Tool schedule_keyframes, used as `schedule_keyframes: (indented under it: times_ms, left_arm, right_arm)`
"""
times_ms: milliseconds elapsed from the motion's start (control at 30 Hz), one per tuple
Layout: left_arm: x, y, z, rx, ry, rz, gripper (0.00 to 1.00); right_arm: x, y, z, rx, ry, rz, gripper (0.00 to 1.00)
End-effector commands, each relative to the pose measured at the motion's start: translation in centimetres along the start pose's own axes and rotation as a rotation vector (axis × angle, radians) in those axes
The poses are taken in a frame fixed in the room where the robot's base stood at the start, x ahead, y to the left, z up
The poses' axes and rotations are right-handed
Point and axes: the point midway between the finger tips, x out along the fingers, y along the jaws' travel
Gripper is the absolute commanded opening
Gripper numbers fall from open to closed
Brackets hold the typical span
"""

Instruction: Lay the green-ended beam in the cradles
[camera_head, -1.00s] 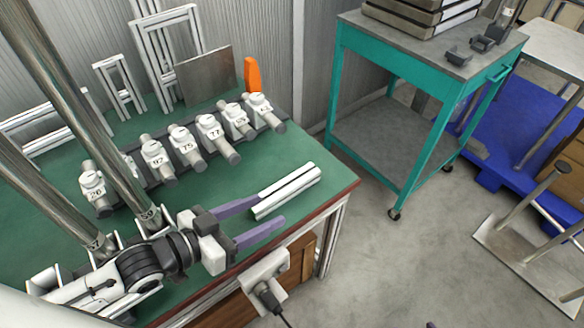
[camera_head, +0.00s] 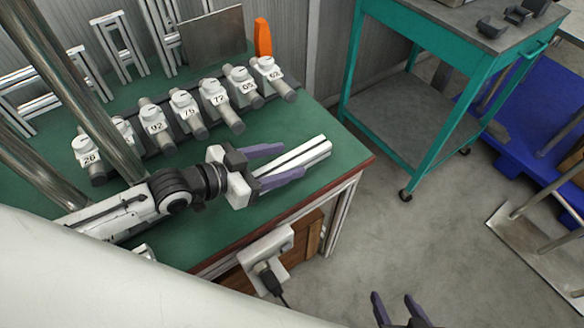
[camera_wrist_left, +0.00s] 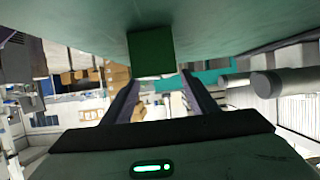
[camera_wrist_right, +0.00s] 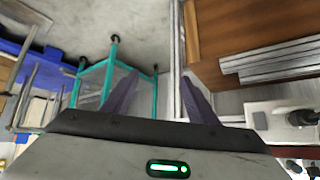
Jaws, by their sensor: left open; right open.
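The pale beam (camera_head: 312,151) lies on the green table near its front right corner. Its dark green end (camera_wrist_left: 152,53) faces my left gripper in the left wrist view; that end is hidden in the head view. My left gripper (camera_head: 293,161) is open, its purple fingers on either side of the beam's near part; contact cannot be told. My right gripper (camera_head: 393,298) is open and empty, over the floor in front of the table. Two dark cradles, one left (camera_head: 488,24) and one right (camera_head: 518,15), stand on top of the teal cart.
Numbered white-and-grey units (camera_head: 213,97) stand in a row behind the beam. A metal plate (camera_head: 211,37), an orange piece (camera_head: 263,38) and aluminium frames stand at the wall. A white socket box (camera_head: 267,258) hangs at the table's front. Open floor separates table and teal cart (camera_head: 407,167).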

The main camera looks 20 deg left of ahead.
Motion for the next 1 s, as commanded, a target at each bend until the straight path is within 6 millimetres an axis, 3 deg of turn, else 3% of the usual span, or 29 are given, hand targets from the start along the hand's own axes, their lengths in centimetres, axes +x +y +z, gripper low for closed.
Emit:
schedule_keyframes:
  times_ms: [33, 200, 533, 833, 1000]
  left_arm:
    - [1.0, -0.1, 0.7, -0.001, 0.003, 0.000, 0.53]
    - [2.8, -0.1, 0.5, 0.000, 0.002, 0.000, 0.53]
    - [3.1, -0.1, 0.2, 0.001, 0.000, 0.000, 0.51]
    - [3.1, -0.1, 0.2, 0.001, -0.001, 0.000, 0.01]
    - [3.1, -0.1, 0.0, 0.001, 0.003, 0.000, 0.00]
  right_arm:
    - [0.9, -0.1, 0.6, -0.002, 0.005, -0.003, 0.53]
    - [1.6, -0.4, 1.0, -0.010, 0.003, -0.009, 0.53]
    - [1.4, -0.7, 0.2, -0.012, 0.017, -0.014, 0.53]
    - [1.5, -0.7, 0.4, -0.010, 0.013, -0.014, 0.53]
    - [1.5, -0.7, 0.5, -0.009, 0.011, -0.013, 0.53]
